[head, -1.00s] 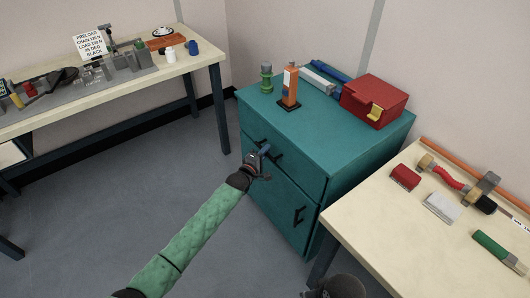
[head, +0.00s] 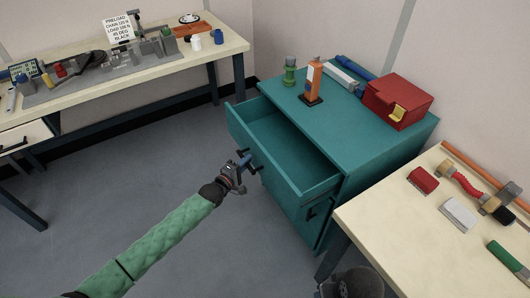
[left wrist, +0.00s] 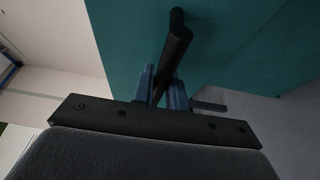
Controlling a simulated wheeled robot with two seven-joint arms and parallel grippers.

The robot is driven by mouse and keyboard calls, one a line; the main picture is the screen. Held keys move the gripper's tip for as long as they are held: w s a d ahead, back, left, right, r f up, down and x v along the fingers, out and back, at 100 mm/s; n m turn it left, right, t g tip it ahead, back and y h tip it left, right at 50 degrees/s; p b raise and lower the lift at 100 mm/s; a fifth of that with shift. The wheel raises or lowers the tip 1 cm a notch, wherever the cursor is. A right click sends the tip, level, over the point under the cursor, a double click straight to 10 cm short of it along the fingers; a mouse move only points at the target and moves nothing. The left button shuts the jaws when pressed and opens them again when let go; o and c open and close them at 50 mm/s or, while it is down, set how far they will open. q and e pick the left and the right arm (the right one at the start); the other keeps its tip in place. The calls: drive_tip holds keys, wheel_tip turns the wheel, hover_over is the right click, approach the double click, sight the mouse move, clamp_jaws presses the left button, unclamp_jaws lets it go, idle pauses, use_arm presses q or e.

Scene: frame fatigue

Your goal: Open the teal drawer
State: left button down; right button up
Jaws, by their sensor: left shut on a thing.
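The teal drawer (head: 262,160) is the top drawer of the teal cabinet (head: 376,150). It stands well out from the cabinet, and its visible inside looks empty. My left gripper (head: 243,162) is at the drawer front, shut on the black drawer handle. In the left wrist view the blue fingers lie on both sides of the dark handle bar (left wrist: 174,52), with the teal drawer front (left wrist: 230,40) behind it. A lower door with its own black handle (head: 318,208) is below the drawer, closed.
On the cabinet top are a green bottle (head: 290,70), an orange box-shaped item (head: 313,76) and a red case (head: 398,102). A workbench (head: 215,50) stands at the back left. A tool table (head: 385,215) stands close at the right. The floor (head: 120,165) at left is clear.

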use_arm(q)
drive_tip(key=s+a, duration=0.9)
drive_tip(key=a, duration=0.3)
drive_tip(key=shift+s+a, duration=0.15)
drive_tip(key=shift+a, duration=0.25)
use_arm(e)
drive_tip(key=shift+w+a+f, duration=0.15)
drive_tip(key=shift+a+f, duration=0.15)
drive_tip(key=shift+f, duration=0.05)
use_arm(q)
drive_tip(key=c, duration=1.4)
unclamp_jaws()
use_arm(e)
drive_tip(key=shift+a, duration=0.1)
use_arm(q)
drive_tip(key=b+v, duration=0.2)
drive_tip(key=v, duration=0.5)
drive_tip(key=shift+s+a, duration=0.2)
drive_tip(key=shift+s, duration=0.15)
use_arm(e)
drive_tip(key=a+f, duration=0.1)
drive_tip(key=w+f, duration=0.1)
drive_tip(key=shift+a+f+t+y, duration=0.3)
drive_tip(key=shift+a+f, duration=0.05)
